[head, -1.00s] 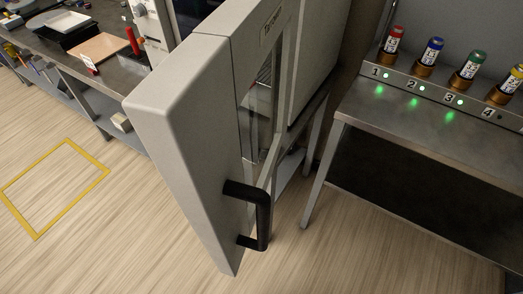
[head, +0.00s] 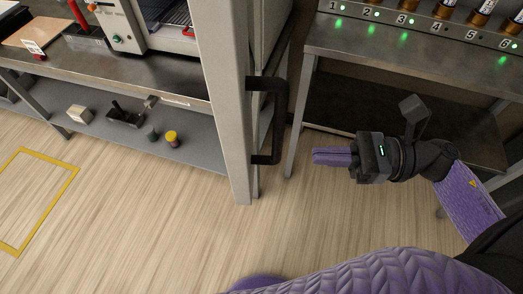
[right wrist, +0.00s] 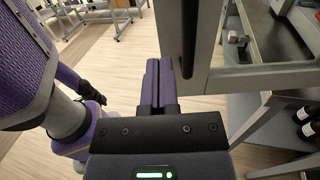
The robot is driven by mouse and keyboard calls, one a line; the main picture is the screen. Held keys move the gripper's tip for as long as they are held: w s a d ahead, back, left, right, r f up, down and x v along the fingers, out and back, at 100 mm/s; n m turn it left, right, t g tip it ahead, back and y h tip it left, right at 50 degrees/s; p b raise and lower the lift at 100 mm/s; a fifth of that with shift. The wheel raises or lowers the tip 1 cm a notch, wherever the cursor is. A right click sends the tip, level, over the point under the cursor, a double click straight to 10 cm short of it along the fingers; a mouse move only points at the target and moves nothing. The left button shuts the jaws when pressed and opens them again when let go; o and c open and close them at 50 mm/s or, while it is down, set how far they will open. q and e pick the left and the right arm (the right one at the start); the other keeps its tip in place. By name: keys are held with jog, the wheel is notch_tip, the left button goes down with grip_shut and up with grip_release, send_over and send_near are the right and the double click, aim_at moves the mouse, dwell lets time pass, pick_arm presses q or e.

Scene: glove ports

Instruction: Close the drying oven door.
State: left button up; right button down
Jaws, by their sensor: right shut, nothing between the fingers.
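The drying oven door (head: 228,100) stands open and shows nearly edge-on in the head view, as a tall grey panel. Its black bar handle (head: 278,120) is on its right side. My right gripper (head: 316,157) is shut and empty, its purple fingers pointing left, right of the handle's lower end and apart from it in the picture. In the right wrist view the fingers (right wrist: 160,82) are beside the door (right wrist: 206,45) and the dark handle (right wrist: 189,38). A dark part at the left of that view may be my left gripper; its jaws are unclear.
A metal bench (head: 400,47) with numbered, capped bottles stands at the right, behind my right arm. A workbench (head: 120,80) with a lower shelf holding small items is at the left. Yellow tape (head: 50,163) marks the clear wooden floor.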

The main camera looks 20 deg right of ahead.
aim_at(248, 152)
jog(key=p+x, duration=0.1)
jog(key=x, duration=0.8)
jog(key=shift+d, duration=0.1)
jog(key=shift+a, duration=0.2)
jog(key=shift+w, duration=0.1)
